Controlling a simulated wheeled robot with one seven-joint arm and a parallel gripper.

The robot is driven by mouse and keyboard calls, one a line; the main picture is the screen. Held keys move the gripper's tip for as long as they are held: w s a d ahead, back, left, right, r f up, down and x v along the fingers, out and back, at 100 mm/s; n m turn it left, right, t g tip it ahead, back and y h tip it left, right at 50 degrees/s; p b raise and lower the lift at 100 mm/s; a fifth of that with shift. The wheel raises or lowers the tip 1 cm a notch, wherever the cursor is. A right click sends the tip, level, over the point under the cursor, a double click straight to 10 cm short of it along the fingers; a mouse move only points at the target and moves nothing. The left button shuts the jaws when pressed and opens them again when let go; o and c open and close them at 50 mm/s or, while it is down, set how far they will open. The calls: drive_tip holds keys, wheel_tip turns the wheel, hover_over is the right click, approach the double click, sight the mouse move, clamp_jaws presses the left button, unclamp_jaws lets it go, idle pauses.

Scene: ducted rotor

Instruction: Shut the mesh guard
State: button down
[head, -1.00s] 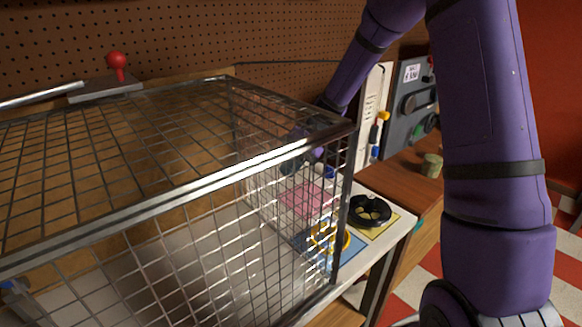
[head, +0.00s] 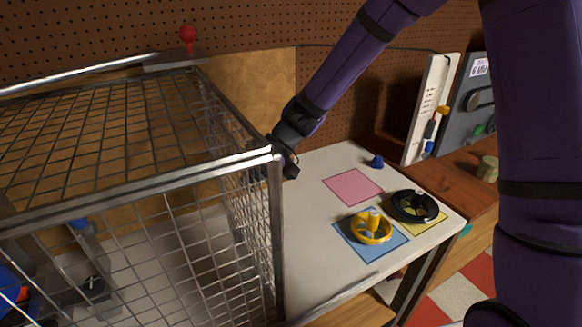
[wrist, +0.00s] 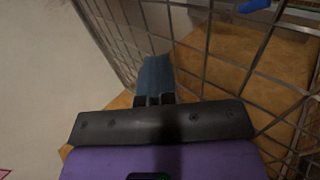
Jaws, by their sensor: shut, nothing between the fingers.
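The mesh guard (head: 275,215) is a silver wire cage with a metal frame, filling the left half of the head view. Its right end wall stands on the pale bench, left of the coloured squares. My gripper (head: 262,174) is at this right end, partly hidden behind the mesh and corner. In the wrist view, my gripper's fingers (wrist: 155,78) are shut and empty, with the guard's wire mesh (wrist: 215,50) close beside and ahead. I cannot tell whether they touch it. Blue parts (head: 12,285) show through the mesh at lower left.
A yellow rotor (head: 371,228) lies on a blue square (head: 360,248) and a black rotor (head: 414,206) on a yellow one. A pink square (head: 352,187) is empty. A small blue piece (head: 376,161) stands behind. A red knob (head: 188,38) rises beyond the guard.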

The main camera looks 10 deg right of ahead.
drive_tip(key=s+a, duration=0.4)
drive_tip(key=a, duration=0.8)
drive_tip(key=s+a, duration=0.4)
drive_tip(key=a, duration=0.8)
drive_tip(key=shift+a, duration=0.2)
drive_tip(key=shift+r, duration=0.1)
